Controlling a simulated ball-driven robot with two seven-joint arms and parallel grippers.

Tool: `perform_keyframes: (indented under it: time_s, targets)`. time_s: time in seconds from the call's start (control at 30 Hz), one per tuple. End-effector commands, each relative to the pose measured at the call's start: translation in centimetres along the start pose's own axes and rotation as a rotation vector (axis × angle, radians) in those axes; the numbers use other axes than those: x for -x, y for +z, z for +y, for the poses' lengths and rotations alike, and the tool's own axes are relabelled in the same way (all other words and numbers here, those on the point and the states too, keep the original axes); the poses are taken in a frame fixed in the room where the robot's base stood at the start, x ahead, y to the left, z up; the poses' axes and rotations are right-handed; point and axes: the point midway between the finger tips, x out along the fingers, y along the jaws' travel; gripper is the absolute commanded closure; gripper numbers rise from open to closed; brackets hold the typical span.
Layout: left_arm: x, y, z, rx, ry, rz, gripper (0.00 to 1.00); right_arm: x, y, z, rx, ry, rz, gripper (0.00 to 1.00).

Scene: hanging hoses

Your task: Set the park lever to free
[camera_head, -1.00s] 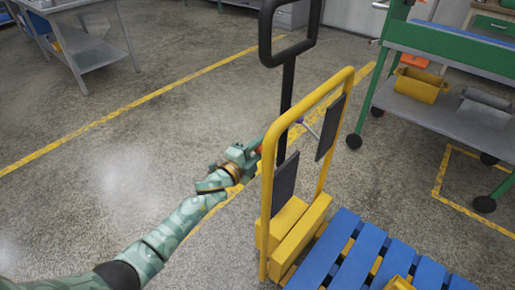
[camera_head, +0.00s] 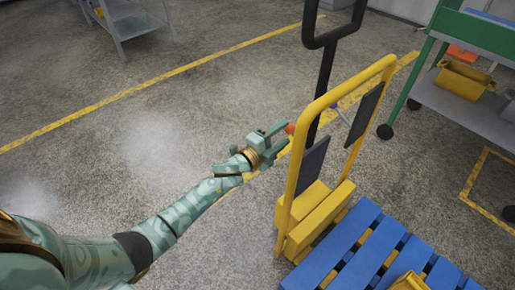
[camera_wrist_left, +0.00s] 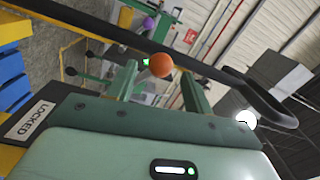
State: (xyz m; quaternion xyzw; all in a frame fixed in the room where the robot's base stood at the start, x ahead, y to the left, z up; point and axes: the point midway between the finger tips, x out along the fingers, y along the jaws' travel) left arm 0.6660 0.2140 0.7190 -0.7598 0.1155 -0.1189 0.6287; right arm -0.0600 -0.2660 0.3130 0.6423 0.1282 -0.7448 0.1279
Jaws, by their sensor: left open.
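The park lever's orange-red ball knob (camera_head: 290,128) shows beside the yellow frame of the cart (camera_head: 388,65), left of the black handle post. In the left wrist view the orange knob (camera_wrist_left: 161,65) appears between my fingertips; whether they touch it I cannot tell. My left gripper (camera_head: 280,133) is open and points at the knob. In the wrist view its two green fingers (camera_wrist_left: 160,82) stand apart either side of the knob. A white "LOCKED" label (camera_wrist_left: 32,119) shows at the left there. The lever's shaft is hidden. My right gripper is not in view.
The cart has a black loop handle (camera_head: 324,75), dark pads (camera_head: 312,165) and a blue slatted deck (camera_head: 350,255). A green-framed bench with a yellow bin (camera_head: 462,80) stands at the right. A grey table (camera_head: 135,22) is at the back left. The floor left of the cart is clear.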

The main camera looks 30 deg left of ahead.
Motion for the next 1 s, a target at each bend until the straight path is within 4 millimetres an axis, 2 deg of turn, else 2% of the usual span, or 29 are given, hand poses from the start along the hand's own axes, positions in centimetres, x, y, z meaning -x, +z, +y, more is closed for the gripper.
perform_keyframes:
  time_s: [0.03, 0.2, 0.4, 0.6, 1.0]
  targets:
    - [1.5, -0.1, -0.7, -0.002, -0.002, -0.001, 0.49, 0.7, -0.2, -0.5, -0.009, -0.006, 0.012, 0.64]
    - [6.2, -0.1, -0.6, 0.0, -0.002, 0.0, 0.49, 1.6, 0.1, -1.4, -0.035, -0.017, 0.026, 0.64]
    - [10.3, -0.1, -0.3, 0.0, -0.001, 0.002, 0.49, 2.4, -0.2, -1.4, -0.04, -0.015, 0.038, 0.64]
    - [12.0, -0.1, -0.1, -0.001, -0.001, 0.002, 0.49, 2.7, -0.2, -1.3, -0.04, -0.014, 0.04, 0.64]
    - [12.1, -0.1, -0.1, -0.001, -0.001, 0.002, 0.49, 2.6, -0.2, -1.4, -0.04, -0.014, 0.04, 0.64]
